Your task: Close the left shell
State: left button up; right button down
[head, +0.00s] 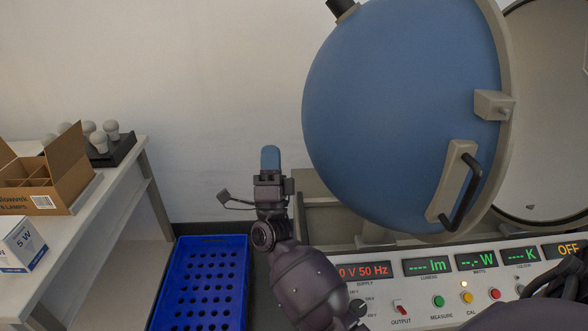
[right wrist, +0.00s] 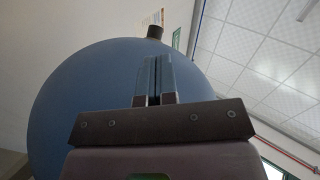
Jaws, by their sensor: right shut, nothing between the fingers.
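The left shell (head: 395,115) is a large blue dome with a beige rim, standing open at an angle to the other half. A black bar handle (head: 462,190) on a beige plate is near its rim. The other half (head: 545,110) shows its pale inside at the right edge. My right gripper (head: 270,158) is upright to the left of the shell, shut and empty, apart from it in the head view. In the right wrist view its blue fingers (right wrist: 154,80) stand in front of the left shell (right wrist: 75,100). My left gripper is not in view.
A control panel (head: 440,290) with lit displays and buttons lies below the shell. A blue perforated crate (head: 205,242) is at lower left. A white table (head: 75,240) carries a cardboard box (head: 55,180), a small carton (head: 20,245) and a black bulb tray (head: 118,152).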

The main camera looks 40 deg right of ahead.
jog(key=w+f+m+g+h+b, duration=0.1)
jog(key=w+m+g+h+b, duration=0.1)
jog(key=m+g+h, duration=0.65)
jog(key=w+f+m+g+h+b, duration=0.2)
jog(key=m+g+h+b, duration=0.1)
jog(key=m+g, duration=0.9)
jog(key=m+g+y+b, duration=0.6)
jog(key=m+g+y, duration=0.2)
jog(key=m+g, duration=0.45)
send_near(311, 156)
jog(key=s+d+r, duration=0.1)
jog(key=d, duration=0.1)
jog(key=s+d+m+t+p, duration=0.1)
jog(key=d, duration=0.1)
jog(key=s+d+r+t, duration=0.1)
jog(key=d, duration=0.1)
jog(key=shift+s+d+r+m+h, duration=0.1)
jog(key=shift+s+r+m+h, duration=0.05)
jog(key=shift+r+m+h, duration=0.2)
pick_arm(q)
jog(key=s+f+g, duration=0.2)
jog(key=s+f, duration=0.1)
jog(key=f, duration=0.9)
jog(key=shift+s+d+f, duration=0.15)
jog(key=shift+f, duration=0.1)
pick_arm(e)
jog(key=shift+f, duration=0.1)
